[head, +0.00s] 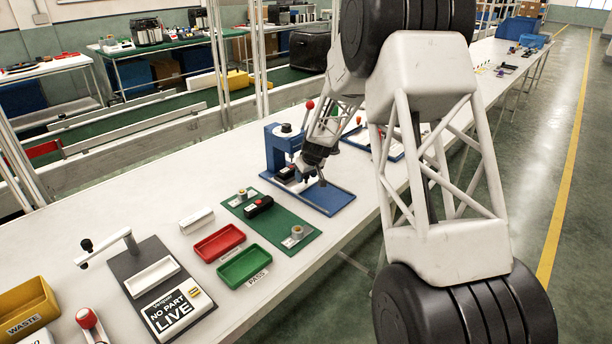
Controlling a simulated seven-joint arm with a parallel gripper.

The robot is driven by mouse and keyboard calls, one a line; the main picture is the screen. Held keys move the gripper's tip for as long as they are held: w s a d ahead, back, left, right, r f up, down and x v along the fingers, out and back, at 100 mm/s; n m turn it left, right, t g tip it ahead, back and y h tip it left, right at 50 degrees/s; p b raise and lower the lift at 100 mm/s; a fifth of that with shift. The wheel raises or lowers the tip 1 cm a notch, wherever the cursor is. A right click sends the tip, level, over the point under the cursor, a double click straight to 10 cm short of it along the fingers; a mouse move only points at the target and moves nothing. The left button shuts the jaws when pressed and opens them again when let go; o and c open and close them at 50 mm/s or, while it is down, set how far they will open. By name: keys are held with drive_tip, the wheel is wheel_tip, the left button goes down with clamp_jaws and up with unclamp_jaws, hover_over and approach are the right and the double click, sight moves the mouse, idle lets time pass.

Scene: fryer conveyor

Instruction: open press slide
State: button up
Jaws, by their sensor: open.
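The blue press (277,146) stands on a blue base plate (327,202) in the middle of the white table. A lever with a red ball knob (310,104) rises beside it. A small dark block with a light label (285,173), possibly the press slide, sits low at the front of the press. My gripper (311,180) is open and points down, just right of this block and above the base plate. My wrist and arm hide part of the press's right side. I cannot tell whether a finger touches the block or how far the slide is out.
A green mat (290,217) with a black red-buttoned part (258,207) lies left of the press. Red (219,242) and green (244,267) trays, a lever fixture (152,275) and a yellow waste bin (27,308) stand further left. A blue-edged board lies behind my arm.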

drive_tip(key=shift+c, duration=0.4)
clamp_jaws()
drive_tip(key=shift+s+d, duration=4.5)
drive_tip(key=shift+d, duration=0.05)
drive_tip(key=shift+o, duration=0.4)
unclamp_jaws()
